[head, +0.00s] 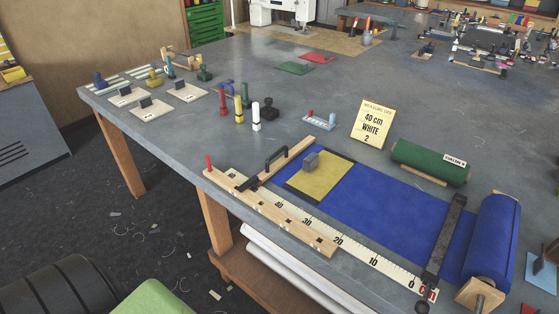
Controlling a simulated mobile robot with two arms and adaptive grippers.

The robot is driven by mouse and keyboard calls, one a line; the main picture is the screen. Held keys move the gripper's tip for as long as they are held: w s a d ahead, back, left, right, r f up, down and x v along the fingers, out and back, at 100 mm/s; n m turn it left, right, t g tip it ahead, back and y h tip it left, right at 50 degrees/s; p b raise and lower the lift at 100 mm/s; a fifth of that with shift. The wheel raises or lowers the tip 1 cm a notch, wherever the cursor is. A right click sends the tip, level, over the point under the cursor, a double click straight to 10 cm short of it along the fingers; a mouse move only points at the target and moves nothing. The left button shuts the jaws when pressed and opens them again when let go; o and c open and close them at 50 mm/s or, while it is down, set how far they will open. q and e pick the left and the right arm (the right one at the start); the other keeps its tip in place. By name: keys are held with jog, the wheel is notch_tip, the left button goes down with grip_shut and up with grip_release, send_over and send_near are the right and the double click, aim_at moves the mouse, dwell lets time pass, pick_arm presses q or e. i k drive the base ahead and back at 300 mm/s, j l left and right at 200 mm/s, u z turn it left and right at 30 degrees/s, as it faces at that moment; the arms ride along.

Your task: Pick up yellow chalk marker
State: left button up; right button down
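The yellow chalk marker (239,110) stands upright on the grey table (350,85), near its left side. The red marker (222,103) stands to its left and the white marker (256,118) to its right. A greenish upright marker (245,96) stands just behind it. Nothing covers the yellow marker from this view. Neither of my grippers is in view.
A dark stamp-like piece (269,110) stands right of the markers. In front lie blue canvas (375,205), a wooden ruler rail (270,210) and a black-handled tool (276,158).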

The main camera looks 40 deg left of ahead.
aim_at(239, 118)
jog(key=u, duration=1.4)
jog(key=i+j, duration=0.3)
jog(key=i+j+z, duration=0.1)
jog(key=i+j, duration=0.2)
jog(key=j, duration=0.15)
jog(key=i+j, duration=0.25)
jog(key=j, duration=0.15)
jog(key=i+j+z, duration=0.1)
jog(key=i+j, duration=0.2)
jog(key=j, duration=0.1)
